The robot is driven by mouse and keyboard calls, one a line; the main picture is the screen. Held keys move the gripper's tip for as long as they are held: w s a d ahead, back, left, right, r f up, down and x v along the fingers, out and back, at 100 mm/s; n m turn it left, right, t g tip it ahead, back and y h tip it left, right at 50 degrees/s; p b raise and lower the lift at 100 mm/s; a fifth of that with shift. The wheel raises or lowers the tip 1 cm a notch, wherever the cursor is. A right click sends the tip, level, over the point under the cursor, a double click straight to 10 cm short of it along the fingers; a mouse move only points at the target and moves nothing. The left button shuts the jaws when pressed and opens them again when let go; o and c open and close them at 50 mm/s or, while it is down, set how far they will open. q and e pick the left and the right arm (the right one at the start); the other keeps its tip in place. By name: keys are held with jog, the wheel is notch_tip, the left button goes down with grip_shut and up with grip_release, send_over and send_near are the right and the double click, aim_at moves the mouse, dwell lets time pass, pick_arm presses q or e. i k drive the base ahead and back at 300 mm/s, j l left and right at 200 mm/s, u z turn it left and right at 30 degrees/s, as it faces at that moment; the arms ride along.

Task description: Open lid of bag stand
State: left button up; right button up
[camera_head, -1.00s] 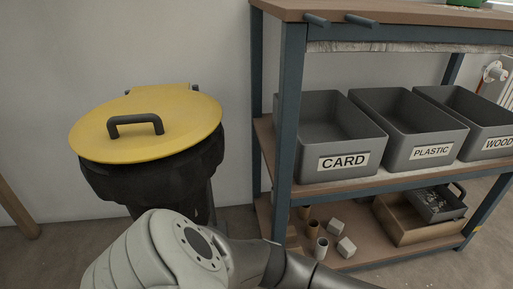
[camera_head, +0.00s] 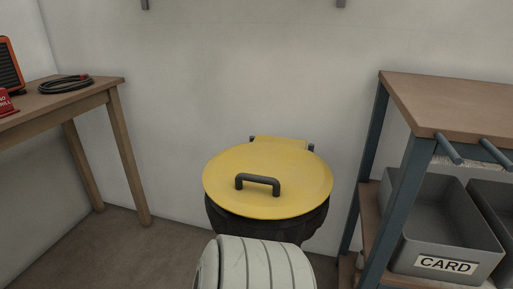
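The bag stand's round yellow lid (camera_head: 300,182) lies flat and closed in the lower middle of the head view. A dark arched handle (camera_head: 258,183) stands on top of it. Its hinge plate is at the back, by the wall. A black bag (camera_head: 268,226) shows under the lid's rim. A pale grey link of my arm rises in front of the stand and hides its lower part. Neither of my grippers shows, and nothing touches the handle.
A blue-framed shelf (camera_head: 396,178) with a wooden top stands close on the right and holds a grey CARD bin (camera_head: 447,228). A wooden table (camera_head: 58,100) with a coiled black cable (camera_head: 66,84) stands at the left. The floor between table and stand is clear.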

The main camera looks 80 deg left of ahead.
aim_at(269, 160)
jog(key=u, duration=2.55)
